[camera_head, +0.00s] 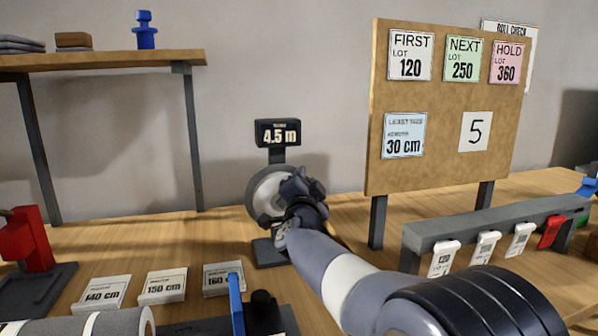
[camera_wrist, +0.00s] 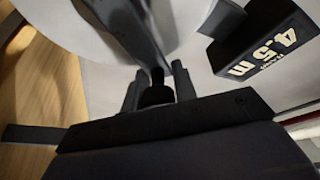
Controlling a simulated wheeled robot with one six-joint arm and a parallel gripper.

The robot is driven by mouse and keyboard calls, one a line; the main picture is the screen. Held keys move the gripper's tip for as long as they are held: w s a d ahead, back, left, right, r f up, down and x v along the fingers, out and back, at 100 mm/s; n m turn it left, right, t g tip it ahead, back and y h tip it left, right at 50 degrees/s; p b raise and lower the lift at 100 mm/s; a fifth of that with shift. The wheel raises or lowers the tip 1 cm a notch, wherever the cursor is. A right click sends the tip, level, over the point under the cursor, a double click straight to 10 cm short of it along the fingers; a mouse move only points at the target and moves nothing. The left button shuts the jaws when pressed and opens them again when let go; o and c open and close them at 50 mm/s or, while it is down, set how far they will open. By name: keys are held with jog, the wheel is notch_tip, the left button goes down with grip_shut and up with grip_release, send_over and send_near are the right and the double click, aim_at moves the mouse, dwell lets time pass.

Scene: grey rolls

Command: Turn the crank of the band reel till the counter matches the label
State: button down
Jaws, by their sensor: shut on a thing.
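The band reel (camera_head: 262,197) stands on the bench, a pale disc on a dark stand, partly hidden behind my gripper (camera_head: 298,186). Above it the counter (camera_head: 278,133) reads 4.5 m; it also shows tilted in the wrist view (camera_wrist: 262,42). In the wrist view, my gripper (camera_wrist: 158,88) is shut on the dark crank handle (camera_wrist: 157,92), in front of the pale disc (camera_wrist: 150,25). A white card (camera_head: 475,131) with a 5 is on the board. Other labels there read FIRST LOT 120 (camera_head: 410,55), NEXT LOT 250 (camera_head: 463,58), HOLD LOT 360 (camera_head: 507,62) and 30 cm (camera_head: 404,136).
Cards marked 140, 150 and 160 cm (camera_head: 223,278) lie at the front left. A red device (camera_head: 32,240) stands at the left edge. A grey rail (camera_head: 490,217) with several tags is on the right. A shelf (camera_head: 110,60) is at the upper left.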

jog(key=f+m+g+p, duration=0.1)
jog(key=f+m+g, duration=0.1)
jog(key=m, duration=0.3)
jog(key=f+m+g+y+p, duration=0.1)
jog(key=f+m+g+p, duration=0.1)
jog(key=f+m, duration=0.2)
jog(key=f+m+g+y+p, duration=0.1)
jog(key=f+m+p, duration=0.1)
jog(key=f+m, duration=0.2)
jog(key=shift+w+d+m+g, duration=0.1)
jog(key=shift+d+m+g, duration=0.3)
jog(key=shift+m, duration=0.4)
jog(key=shift+a+f+m+g+y+p, duration=0.35)
jog(key=shift+a+f+m+y, duration=0.2)
jog(key=shift+f+m+y, duration=0.2)
jog(key=shift+s+a+f+m+y, duration=0.25)
jog(key=shift+a+f+m+y, duration=0.15)
jog(key=shift+a+m, duration=0.35)
jog(key=shift+d, duration=0.1)
jog(key=c, duration=1.2)
grip_release()
jog(key=shift+s, duration=0.1)
